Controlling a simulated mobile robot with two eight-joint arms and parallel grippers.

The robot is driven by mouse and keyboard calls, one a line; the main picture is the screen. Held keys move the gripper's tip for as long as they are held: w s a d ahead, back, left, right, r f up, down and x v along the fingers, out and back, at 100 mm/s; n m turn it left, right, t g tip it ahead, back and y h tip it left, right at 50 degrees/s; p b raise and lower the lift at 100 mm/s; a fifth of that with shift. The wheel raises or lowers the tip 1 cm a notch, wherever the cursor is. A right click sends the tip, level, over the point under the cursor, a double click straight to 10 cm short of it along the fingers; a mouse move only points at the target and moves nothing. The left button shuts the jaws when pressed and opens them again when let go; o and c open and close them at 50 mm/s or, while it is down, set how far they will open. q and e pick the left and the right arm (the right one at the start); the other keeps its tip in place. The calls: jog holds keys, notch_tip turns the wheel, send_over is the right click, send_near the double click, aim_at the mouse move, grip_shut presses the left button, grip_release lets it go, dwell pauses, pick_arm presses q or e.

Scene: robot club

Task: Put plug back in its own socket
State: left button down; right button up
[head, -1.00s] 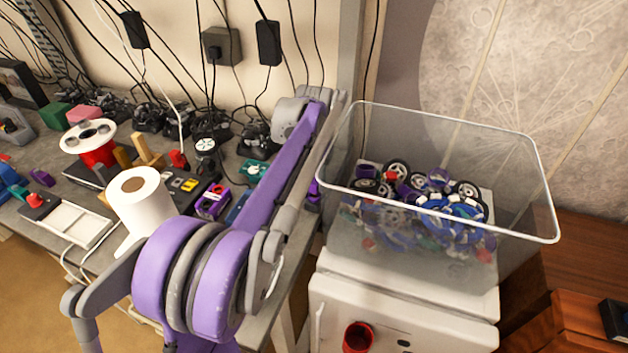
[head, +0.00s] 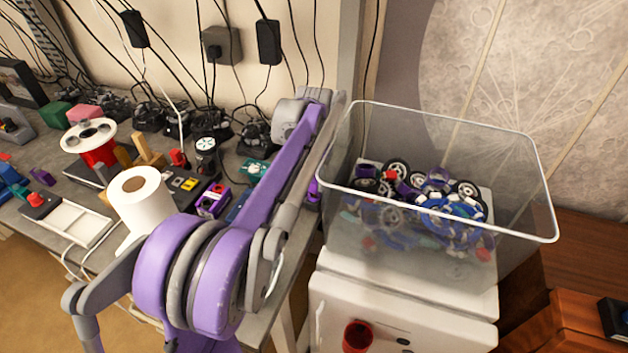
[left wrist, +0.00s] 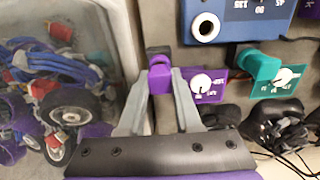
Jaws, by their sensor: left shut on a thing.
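In the left wrist view my left gripper (left wrist: 165,80) is shut on a purple block-like piece (left wrist: 158,68), apparently the plug. A purple plate with a white dial (left wrist: 208,84) lies right beside it; I cannot tell whether the two are joined. A blue unit (left wrist: 240,22) with a round, dark-centred socket shows above. A teal piece with a dialled plate (left wrist: 272,74) lies to the right, and shows in the head view too (head: 254,170). In the head view my arm hides the left fingers. My right gripper is out of view.
A clear bin (head: 540,185) of wheels and parts stands on a white cabinet (head: 400,315), close beside the left gripper. Several black controllers (left wrist: 280,124) and cables lie near it. A paper roll (head: 142,205) and a white tray (head: 75,225) crowd the grey bench.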

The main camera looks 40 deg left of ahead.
pick_arm(q)
jog(key=shift+f, duration=0.45)
dwell(0.5)
jog(key=shift+f, duration=0.3)
dwell(1.2)
jog(key=c, duration=0.5)
grip_release()
notch_tip(320, 180, up, 11)
jog(key=shift+f+p, duration=0.1)
jog(key=shift+p, duration=0.3)
